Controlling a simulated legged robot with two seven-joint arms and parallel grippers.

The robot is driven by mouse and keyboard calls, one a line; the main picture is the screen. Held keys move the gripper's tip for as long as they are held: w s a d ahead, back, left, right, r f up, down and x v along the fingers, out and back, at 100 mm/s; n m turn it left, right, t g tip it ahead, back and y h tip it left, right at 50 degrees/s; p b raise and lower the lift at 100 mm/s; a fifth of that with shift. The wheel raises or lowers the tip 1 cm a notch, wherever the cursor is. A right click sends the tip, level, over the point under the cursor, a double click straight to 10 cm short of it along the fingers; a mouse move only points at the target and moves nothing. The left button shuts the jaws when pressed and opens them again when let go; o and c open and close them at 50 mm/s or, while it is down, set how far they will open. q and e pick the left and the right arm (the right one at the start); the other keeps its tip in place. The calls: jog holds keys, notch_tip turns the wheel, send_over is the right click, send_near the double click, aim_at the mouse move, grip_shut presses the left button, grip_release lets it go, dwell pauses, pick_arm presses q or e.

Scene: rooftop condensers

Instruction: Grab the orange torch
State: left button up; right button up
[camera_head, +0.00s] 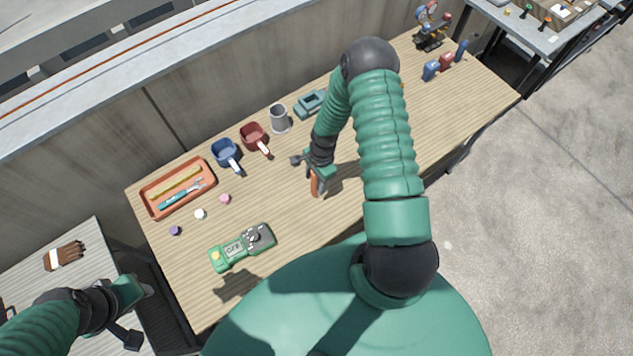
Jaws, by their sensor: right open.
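An orange torch (315,186) shows in the head view as a small upright orange piece near the middle of the wooden table. My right gripper (318,176) is open right at it, and the hand covers its upper part. I cannot tell whether the fingers touch it or stand around it. My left gripper (143,302) is at the lower left, near the side table and far from the torch. Its fingers are too unclear to tell whether they are open or shut.
The wooden table (300,235) holds a green meter (242,248), an orange tray (178,188), a blue mug (225,154), a red mug (254,137), a grey mug (280,118) and a teal object (310,103). Small caps lie nearby. A wall runs behind. The table's right part is mostly clear.

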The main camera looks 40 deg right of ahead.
jog(key=shift+f, duration=0.25)
jog(key=shift+a+r, duration=0.1)
jog(key=shift+a, duration=0.1)
jog(key=c, duration=1)
grip_shut()
jog(key=shift+d, duration=0.15)
jog(key=shift+r, duration=0.1)
